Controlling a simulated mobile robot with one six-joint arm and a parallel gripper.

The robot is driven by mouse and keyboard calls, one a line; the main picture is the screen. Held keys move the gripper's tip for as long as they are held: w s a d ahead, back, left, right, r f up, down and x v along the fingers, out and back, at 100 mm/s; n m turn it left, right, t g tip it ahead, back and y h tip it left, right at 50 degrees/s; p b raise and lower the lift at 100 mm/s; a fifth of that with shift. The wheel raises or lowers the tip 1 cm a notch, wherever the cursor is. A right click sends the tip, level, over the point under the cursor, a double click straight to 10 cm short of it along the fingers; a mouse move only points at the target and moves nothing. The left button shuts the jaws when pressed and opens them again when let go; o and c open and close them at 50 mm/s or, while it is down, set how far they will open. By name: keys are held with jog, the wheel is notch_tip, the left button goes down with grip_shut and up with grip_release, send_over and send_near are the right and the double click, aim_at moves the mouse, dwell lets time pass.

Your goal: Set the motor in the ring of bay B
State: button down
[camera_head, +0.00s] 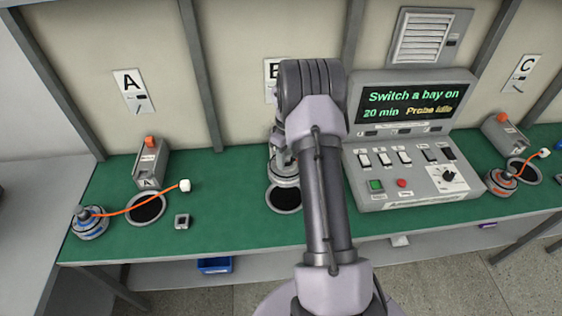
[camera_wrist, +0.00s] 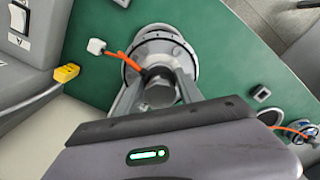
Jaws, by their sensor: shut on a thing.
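My gripper (camera_head: 284,158) is shut on a silver motor (camera_head: 285,177). In the wrist view the fingers (camera_wrist: 158,88) close on its upper shaft, and the round flanged body (camera_wrist: 180,48) lies beyond them. An orange cable (camera_wrist: 117,54) with a white plug (camera_wrist: 96,46) runs out from the motor. The ring of bay B (camera_head: 284,203) is a dark round opening in the green bench, partly visible just below the motor in the head view. The motor appears over the ring's far side; its exact height is unclear. My arm mostly hides the B sign (camera_head: 270,72).
A control console (camera_head: 410,185) stands close right of bay B; its screen reads "Switch a bay on". At left, bay A has an empty ring (camera_head: 146,209), a motor beside it (camera_head: 90,225) and a small square block (camera_head: 182,221). Bay C's motor (camera_head: 502,181) stands at right.

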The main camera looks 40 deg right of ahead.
jog(key=shift+w+d+r, duration=0.1)
jog(key=shift+d, duration=0.15)
notch_tip(320, 180, down, 11)
jog(key=b, duration=0.7)
jog(key=shift+b, duration=0.3)
jog(key=shift+f+b, duration=0.55)
jog(key=shift+f, duration=0.25)
jog(key=shift+f+b, duration=0.35)
jog(key=shift+f, duration=0.1)
jog(key=shift+f+b, duration=0.5)
jog(key=shift+f, duration=0.2)
jog(key=c, duration=0.7)
grip_release()
jog(key=shift+a, duration=0.1)
